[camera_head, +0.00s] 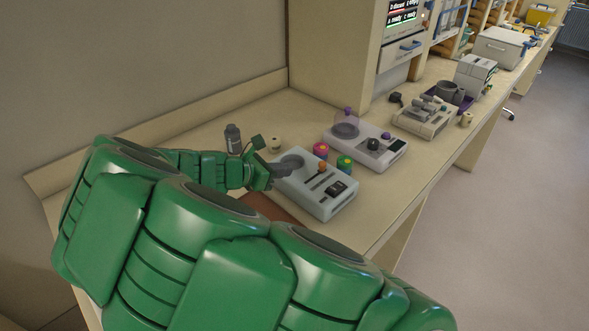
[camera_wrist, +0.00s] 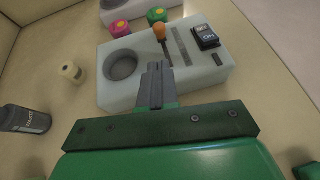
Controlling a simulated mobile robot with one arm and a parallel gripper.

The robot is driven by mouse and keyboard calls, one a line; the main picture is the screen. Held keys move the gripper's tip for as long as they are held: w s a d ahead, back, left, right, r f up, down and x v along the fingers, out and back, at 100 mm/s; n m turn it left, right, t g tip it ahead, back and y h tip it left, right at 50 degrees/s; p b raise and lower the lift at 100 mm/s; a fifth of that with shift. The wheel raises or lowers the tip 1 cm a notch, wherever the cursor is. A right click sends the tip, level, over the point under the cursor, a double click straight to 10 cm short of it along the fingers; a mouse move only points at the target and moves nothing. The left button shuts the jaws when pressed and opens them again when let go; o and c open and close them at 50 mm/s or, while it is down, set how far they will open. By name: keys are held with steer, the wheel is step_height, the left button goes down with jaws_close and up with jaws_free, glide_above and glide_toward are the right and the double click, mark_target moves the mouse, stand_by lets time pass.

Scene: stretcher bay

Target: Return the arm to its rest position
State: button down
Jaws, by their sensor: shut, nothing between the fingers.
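My green arm (camera_head: 200,250) reaches from the lower front across the near end of the bench. My gripper (camera_head: 284,170) is shut and empty. It is over the near edge of a white device with a round well (camera_head: 318,188), beside the well. In the wrist view my gripper (camera_wrist: 156,68) shows its two grey fingers together, just right of the well on the device (camera_wrist: 185,72). I cannot tell whether the fingertips touch the device. The device also has an orange-topped lever (camera_wrist: 160,33) and a black switch.
A dark bottle (camera_head: 233,139) and a small cream spool (camera_head: 275,144) stand left of the device. A pink-capped pot (camera_head: 321,151) and a green one (camera_head: 344,164) stand behind it. A second white device (camera_head: 370,147) is farther right.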

steer(key=s+d+r+m+g+y, duration=0.4)
steer(key=s+d+r+m+g, duration=0.1)
steer(key=s+d+m, duration=0.6)
steer(key=s+d+m+g+y, duration=0.2)
steer(key=s+m, duration=0.5)
steer(key=s, duration=0.5)
steer(key=s+d+r+m+g+y, duration=0.1)
steer(key=s+d+m+y, duration=0.3)
steer(key=s, duration=0.9)
steer(key=d+m+g, duration=0.1)
steer(key=m, duration=0.2)
steer(key=shift+s+d, duration=0.15)
steer(key=shift+s, duration=0.05)
stand_by(0.4)
